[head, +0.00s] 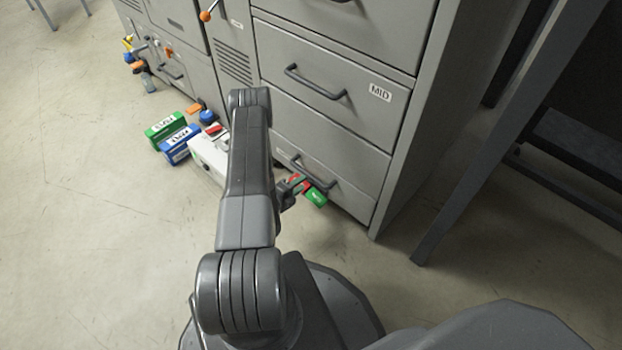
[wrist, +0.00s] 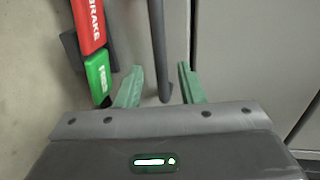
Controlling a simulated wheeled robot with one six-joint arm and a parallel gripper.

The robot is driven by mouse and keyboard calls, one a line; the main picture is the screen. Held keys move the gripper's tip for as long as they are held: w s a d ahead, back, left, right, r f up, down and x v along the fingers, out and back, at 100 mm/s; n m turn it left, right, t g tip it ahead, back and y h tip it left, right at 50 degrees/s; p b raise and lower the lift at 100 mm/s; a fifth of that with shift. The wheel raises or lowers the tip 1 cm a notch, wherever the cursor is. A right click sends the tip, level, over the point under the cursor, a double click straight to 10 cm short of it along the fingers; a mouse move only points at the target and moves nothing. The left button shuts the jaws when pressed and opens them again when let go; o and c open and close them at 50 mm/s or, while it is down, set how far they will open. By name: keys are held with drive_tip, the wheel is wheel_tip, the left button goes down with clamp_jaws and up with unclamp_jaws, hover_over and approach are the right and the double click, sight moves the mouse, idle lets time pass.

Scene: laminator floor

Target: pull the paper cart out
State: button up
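The grey lowest front (head: 285,150) of the cabinet, under the drawer marked MID, has a dark bar handle (head: 318,175); I take it for the paper cart, though no label confirms this. A pedal with a red BRAKE part (wrist: 88,22) and a green part (wrist: 100,75) sits by it, low near the floor; its green end also shows in the head view (head: 315,197). My gripper (wrist: 160,68) is open, its green fingers apart on either side of the dark handle bar (wrist: 158,30). I cannot tell whether they touch it. My arm hides part of the front.
The MID drawer (head: 330,112) is shut above. A pale box (head: 208,156), a blue box (head: 180,146) and a green box (head: 165,128) are on the floor to the left. A table leg (head: 440,215) stands at the right. The floor at the left is open.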

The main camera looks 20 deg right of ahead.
sight(311, 175)
drive_tip(key=b+x, duration=0.1)
drive_tip(key=x, duration=0.5)
drive_tip(key=shift+d, duration=0.25)
clamp_jaws()
